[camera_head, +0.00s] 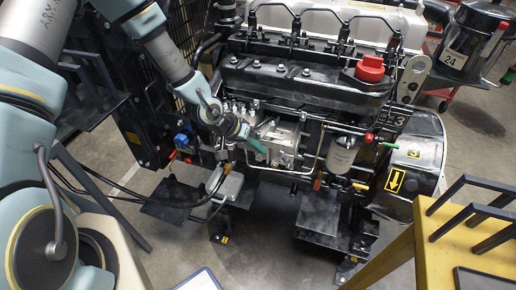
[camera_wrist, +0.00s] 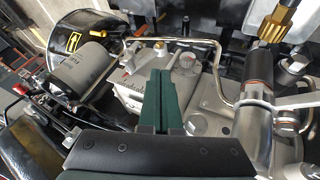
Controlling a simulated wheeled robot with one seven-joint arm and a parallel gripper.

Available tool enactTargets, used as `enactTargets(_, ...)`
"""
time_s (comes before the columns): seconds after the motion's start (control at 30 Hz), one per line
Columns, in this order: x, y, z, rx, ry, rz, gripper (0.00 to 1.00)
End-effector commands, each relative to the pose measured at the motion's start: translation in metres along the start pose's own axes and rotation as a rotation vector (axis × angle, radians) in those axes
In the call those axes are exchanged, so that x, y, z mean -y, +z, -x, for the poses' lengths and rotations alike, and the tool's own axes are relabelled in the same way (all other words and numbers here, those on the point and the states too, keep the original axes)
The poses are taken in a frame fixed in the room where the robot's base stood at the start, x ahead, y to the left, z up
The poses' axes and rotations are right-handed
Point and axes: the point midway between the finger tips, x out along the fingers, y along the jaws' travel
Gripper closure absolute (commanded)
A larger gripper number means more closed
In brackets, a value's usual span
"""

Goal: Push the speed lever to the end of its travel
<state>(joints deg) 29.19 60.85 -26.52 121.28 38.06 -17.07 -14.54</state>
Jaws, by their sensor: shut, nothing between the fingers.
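My gripper (camera_head: 258,147) is at the front of the engine, by the grey injection pump (camera_head: 280,133). In the wrist view its dark green fingers (camera_wrist: 161,74) are together with nothing between them, and they point at the pale pump housing (camera_wrist: 128,92). I cannot tell whether the fingertips touch the housing. I cannot pick out the speed lever for sure in either view. A flat light-grey bar (camera_wrist: 298,102) reaches in from the right in the wrist view, beside a metal cylinder; I cannot tell whether it is the lever.
A bent metal pipe (camera_wrist: 215,62) runs close to the fingers. A white filter (camera_head: 342,153) hangs right of the pump. A yellow table (camera_head: 425,240) with black rails stands at lower right. Open floor (camera_head: 265,255) lies in front of the engine.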

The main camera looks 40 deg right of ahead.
Motion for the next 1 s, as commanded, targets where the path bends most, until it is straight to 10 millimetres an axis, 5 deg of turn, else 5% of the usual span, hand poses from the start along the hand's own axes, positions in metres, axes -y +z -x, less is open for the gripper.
enactTargets(0.6, -0.003, -0.002, 0.088, -0.004, -0.005, 0.004, 1.0)
enactTargets(1.0, -0.002, -0.001, 0.101, 0.0, -0.011, 0.004, 1.0)
